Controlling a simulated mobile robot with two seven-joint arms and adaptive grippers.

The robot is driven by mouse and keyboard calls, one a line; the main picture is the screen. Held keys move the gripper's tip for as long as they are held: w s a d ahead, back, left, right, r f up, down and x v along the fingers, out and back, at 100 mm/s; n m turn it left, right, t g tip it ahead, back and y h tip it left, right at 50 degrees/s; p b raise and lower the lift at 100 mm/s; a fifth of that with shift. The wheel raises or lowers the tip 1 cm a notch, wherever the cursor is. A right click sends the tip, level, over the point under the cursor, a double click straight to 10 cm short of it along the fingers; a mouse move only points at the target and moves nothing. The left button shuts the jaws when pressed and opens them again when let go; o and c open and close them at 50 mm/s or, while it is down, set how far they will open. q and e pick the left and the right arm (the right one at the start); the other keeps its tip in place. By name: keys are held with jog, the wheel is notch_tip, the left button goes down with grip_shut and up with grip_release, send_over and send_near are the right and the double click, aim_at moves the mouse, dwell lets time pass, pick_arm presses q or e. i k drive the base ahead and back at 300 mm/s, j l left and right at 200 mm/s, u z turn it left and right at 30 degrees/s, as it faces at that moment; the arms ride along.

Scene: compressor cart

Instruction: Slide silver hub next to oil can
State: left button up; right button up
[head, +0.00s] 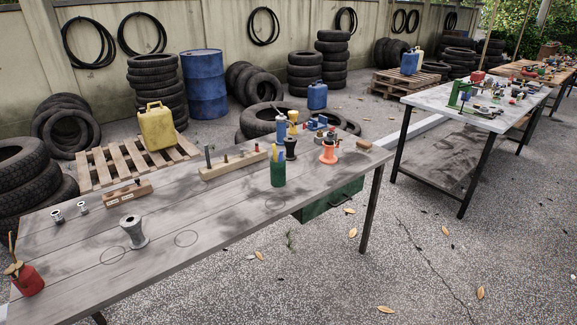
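The silver hub (134,234), a grey spool shape with a flared base, stands upright on the grey wooden table (215,215) toward its left end. The oil can (28,281), red with a brass-coloured top and thin spout, stands at the table's near left corner. The hub is to the right of the can and farther back, with bare tabletop between them. Neither of my grippers is in view, and nothing touches the hub.
Two ring marks lie near the hub, one on its left (112,255), one on its right (186,239). Small metal parts (57,215) and a wooden block (127,194) lie behind it. A green cup (278,172), black hub (291,149) and orange hub (329,153) stand farther right.

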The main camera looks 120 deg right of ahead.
aim_at(131, 222)
jog(key=z, duration=3.15)
jog(key=i+l+z, duration=0.5)
jog(key=i, duration=0.25)
jog(key=l+u, duration=0.1)
jog(key=u, duration=1.4)
